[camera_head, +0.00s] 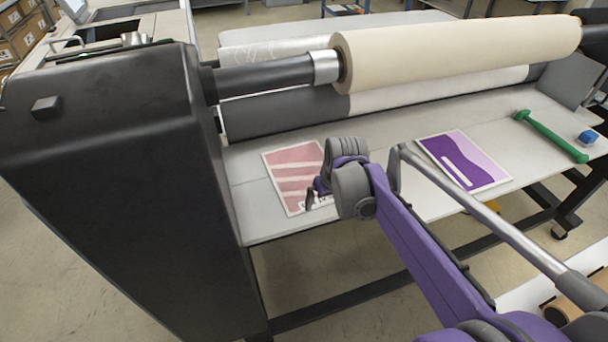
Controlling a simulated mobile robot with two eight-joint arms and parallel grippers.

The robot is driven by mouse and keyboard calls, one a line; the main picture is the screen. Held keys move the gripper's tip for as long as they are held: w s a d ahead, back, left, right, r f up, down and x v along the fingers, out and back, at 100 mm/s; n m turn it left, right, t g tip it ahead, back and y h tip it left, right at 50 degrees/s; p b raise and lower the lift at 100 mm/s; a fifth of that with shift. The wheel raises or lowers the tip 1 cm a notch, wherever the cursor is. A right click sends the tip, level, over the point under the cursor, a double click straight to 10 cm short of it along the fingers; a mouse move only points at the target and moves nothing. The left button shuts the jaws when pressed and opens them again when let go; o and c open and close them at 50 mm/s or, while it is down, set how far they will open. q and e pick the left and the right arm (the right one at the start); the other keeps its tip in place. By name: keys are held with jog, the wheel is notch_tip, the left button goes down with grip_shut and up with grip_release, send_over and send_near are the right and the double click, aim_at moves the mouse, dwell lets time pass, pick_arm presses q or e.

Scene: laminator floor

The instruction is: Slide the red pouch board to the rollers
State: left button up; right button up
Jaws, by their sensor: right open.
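The red pouch board (286,172), pale red with lighter wavy bands, lies flat on the left part of the light grey feed table (257,222). The rollers, a dark lower roller (270,112) and a cream-coloured roll (450,48) above it, run across behind the board. A strip of bare table lies between the board and the dark roller. My right gripper (319,194) is open at the board's right side, pointing down. My wrist hides part of the board, and I cannot tell whether the fingers touch it. My left gripper is out of view.
A purple board (462,160) lies on the table to the right. Further right are a green-handled tool (551,137) and a small blue object (588,137). The tall black machine housing (120,150) stands close on the left of the table.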

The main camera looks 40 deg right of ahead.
aim_at(315, 202)
jog(key=shift+f+b, duration=1)
jog(key=shift+f, duration=0.6)
jog(key=shift+s+a, duration=0.1)
jog(key=shift+s, duration=0.15)
dwell(1.0)
jog(key=shift+w+a, duration=0.1)
jog(key=shift+a, duration=0.05)
jog(key=shift+w+a, duration=0.15)
jog(key=shift+a, duration=0.35)
jog(key=shift+w+d, duration=0.3)
jog(key=shift+w, duration=0.6)
jog(key=shift+w+d, duration=0.3)
jog(key=shift+w, duration=0.65)
jog(key=shift+w+d, duration=0.3)
jog(key=shift+w, duration=0.6)
jog(key=shift+s, duration=0.3)
dwell(0.5)
jog(key=shift+d, duration=0.1)
